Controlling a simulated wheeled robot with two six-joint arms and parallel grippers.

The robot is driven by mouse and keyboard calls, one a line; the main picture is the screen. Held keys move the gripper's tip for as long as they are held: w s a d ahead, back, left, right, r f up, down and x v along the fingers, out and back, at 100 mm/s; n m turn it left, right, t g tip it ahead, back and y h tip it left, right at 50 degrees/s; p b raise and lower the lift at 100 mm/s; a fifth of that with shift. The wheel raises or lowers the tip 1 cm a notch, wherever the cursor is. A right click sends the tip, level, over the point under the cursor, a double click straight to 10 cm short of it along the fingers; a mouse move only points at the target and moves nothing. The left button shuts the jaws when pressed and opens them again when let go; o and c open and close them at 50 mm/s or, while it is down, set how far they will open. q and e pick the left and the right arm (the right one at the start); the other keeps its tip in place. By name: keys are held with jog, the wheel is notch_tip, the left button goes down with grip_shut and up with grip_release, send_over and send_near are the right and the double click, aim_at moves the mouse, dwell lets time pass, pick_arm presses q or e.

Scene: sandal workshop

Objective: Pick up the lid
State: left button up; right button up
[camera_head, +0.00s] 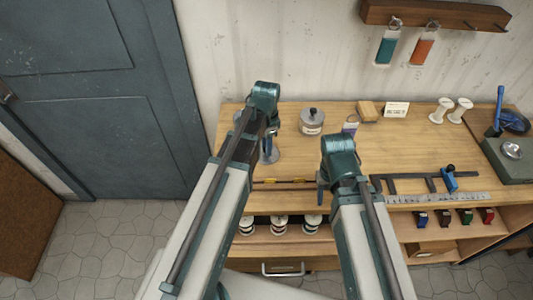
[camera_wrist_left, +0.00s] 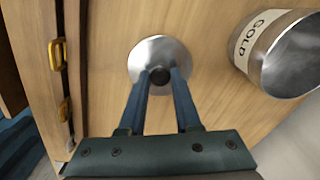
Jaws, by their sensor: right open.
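The lid (camera_wrist_left: 146,54) is a round silver disc with a black knob. In the left wrist view it lies flat over the wooden table, and I cannot tell if it touches the wood. My left gripper (camera_wrist_left: 161,76) has its two blue fingers on either side of the knob, with no clear gap between them and it. In the head view the lid (camera_head: 270,157) shows partly below my left gripper (camera_head: 267,137). My right gripper (camera_head: 323,194) hangs over the table's front, its fingers mostly hidden. An open silver tin marked GOLD (camera_wrist_left: 247,40) stands beside the lid.
A lidded tin (camera_head: 312,122) stands further back. The table's middle is clear.

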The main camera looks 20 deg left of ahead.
pick_arm(q)
grip_shut()
jog(key=shift+r, duration=0.15)
pick_arm(e)
jog(key=shift+r, duration=0.15)
pick_arm(q)
notch_tip(320, 180, up, 10)
jog(key=p, duration=1)
pick_arm(e)
notch_tip(320, 180, up, 10)
pick_arm(q)
notch_tip(320, 180, down, 5)
jog(key=b, duration=0.5)
pick_arm(e)
notch_tip(320, 180, down, 5)
jog(key=shift+f, duration=0.15)
jog(key=shift+r, duration=0.2)
